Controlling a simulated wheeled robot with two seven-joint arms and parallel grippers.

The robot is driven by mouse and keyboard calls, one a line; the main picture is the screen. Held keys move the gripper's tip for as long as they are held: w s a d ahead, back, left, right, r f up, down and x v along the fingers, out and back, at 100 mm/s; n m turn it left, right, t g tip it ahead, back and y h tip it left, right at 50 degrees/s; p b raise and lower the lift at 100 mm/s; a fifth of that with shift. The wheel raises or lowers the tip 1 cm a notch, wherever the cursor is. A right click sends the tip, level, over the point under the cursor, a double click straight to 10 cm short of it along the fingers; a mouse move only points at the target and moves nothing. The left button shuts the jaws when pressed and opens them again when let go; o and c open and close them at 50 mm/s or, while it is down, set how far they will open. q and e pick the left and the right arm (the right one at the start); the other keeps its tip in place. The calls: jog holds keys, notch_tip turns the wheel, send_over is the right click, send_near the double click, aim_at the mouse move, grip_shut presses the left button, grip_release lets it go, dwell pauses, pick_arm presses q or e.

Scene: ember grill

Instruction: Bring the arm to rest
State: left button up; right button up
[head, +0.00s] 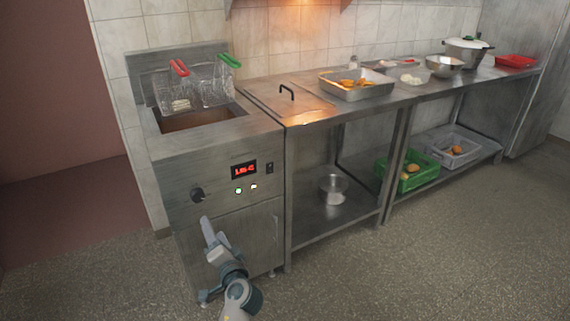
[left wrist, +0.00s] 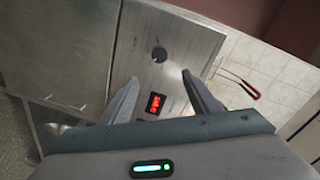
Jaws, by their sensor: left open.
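My left gripper (head: 210,235) is in front of the lower part of the fryer (head: 217,150), just below the control knob (head: 197,195). In the left wrist view, its two fingers (left wrist: 163,88) are spread apart with nothing between them. The fryer's red display (left wrist: 155,103) and the dark knob (left wrist: 159,55) show beyond the fingers. My left arm comes up from the bottom of the head view. I cannot tell how far the fingertips are from the panel. My right gripper is not in view.
Two fry baskets with a red handle (head: 179,68) and a green handle (head: 229,61) hang over the fryer. A steel counter (head: 300,118) runs right, carrying a tray (head: 357,93) and bowls. A green crate (head: 408,184) is on the lower shelf. The floor (head: 400,270) in front is clear.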

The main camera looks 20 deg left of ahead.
pick_arm(q)
jog(key=s+d+f+m+g+h+p, duration=0.1)
jog(key=s+d+f+h, duration=0.25)
jog(key=f, duration=0.45)
jog(key=s+d+f+h+p, duration=0.15)
jog(key=d+f, duration=0.25)
jog(key=f, duration=0.4)
jog(key=s+d+f+m+g+h, duration=0.1)
jog(key=s+d+f+h, duration=0.25)
jog(key=f, duration=0.55)
jog(key=s+d+f+n+g+h+p, duration=0.1)
jog(key=s+d+f+g+h, duration=0.1)
jog(key=s+d+f, duration=0.3)
jog(key=s+d+f+n+g+h+p, duration=0.2)
jog(key=s+d+f, duration=0.3)
jog(key=s+f, duration=0.8)
jog(key=s+h, duration=0.1)
jog(key=s, duration=0.7)
jog(key=shift+g, duration=0.3)
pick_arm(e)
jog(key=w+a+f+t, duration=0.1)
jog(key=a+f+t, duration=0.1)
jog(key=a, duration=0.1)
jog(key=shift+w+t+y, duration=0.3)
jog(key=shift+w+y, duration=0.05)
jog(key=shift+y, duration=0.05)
